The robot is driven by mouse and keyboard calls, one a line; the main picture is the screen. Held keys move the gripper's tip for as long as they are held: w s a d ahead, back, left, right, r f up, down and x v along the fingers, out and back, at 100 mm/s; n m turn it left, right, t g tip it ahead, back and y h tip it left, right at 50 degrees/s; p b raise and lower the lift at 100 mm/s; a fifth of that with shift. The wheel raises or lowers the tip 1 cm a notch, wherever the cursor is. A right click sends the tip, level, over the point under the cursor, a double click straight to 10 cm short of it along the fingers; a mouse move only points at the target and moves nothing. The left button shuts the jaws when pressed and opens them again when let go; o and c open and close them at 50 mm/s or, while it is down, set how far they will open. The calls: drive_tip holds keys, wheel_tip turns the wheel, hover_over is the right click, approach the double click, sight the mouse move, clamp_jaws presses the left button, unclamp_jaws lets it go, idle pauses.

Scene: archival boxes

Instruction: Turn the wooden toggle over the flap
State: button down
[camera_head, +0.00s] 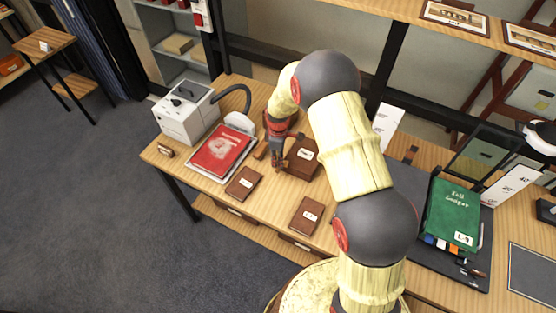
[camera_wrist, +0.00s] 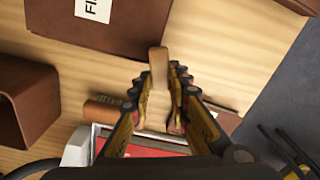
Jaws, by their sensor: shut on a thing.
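A brown box (camera_head: 304,156) with a white label stands on the wooden table in the head view, just right of my gripper (camera_head: 278,162). In the wrist view a brown labelled surface, probably this box (camera_wrist: 125,40), fills the top. A light wooden piece, likely the toggle (camera_wrist: 158,62), stands between my gripper's fingers (camera_wrist: 163,90). The fingers are shut on it. Its far end points toward the box's edge; I cannot tell whether it overlaps the flap. In the head view my gripper hides the toggle.
A red book (camera_head: 220,150) lies left of the gripper, with a white machine (camera_head: 186,112) behind it. Two flat brown labelled items (camera_head: 243,183) (camera_head: 306,215) lie near the front edge. A brown open-ended piece (camera_wrist: 30,108) is at the wrist view's left.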

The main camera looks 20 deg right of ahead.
drive_tip(key=n, duration=0.5)
drive_tip(key=shift+w, duration=0.15)
idle(0.4)
drive_tip(key=c, duration=1.7)
unclamp_jaws()
drive_tip(key=shift+r, duration=0.1)
wheel_tip(320, 180, up, 12)
drive_tip(key=shift+f, duration=0.1)
